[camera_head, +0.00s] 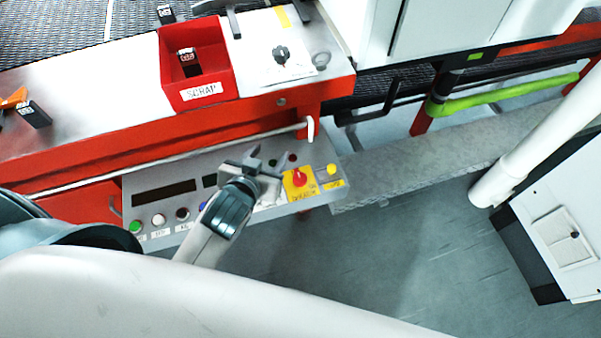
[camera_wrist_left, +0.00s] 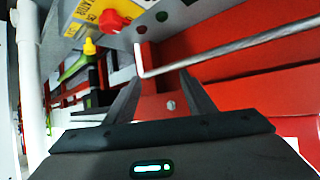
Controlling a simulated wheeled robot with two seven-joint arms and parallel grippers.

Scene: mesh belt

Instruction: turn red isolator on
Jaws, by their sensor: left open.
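The red isolator (camera_head: 299,177) is a red rotary knob on a yellow plate, at the right part of the sloping control panel (camera_head: 156,241). In the left wrist view the red isolator (camera_wrist_left: 113,21) is at the upper left, outside the space between the fingers. My left gripper (camera_head: 268,165) is open and empty over the panel, just left of the isolator and apart from it. Its fingers also show in the wrist view (camera_wrist_left: 160,78), with a pale rail and red frame beyond them. The knob's exact setting is too small to tell. My right gripper is not in view.
A yellow button (camera_head: 331,169) is right of the isolator. Several coloured buttons, with a green one (camera_head: 136,226), line the panel's left part. A pale rail (camera_head: 170,158) runs above the panel. A red SCRAP bin (camera_head: 199,88) stands behind.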

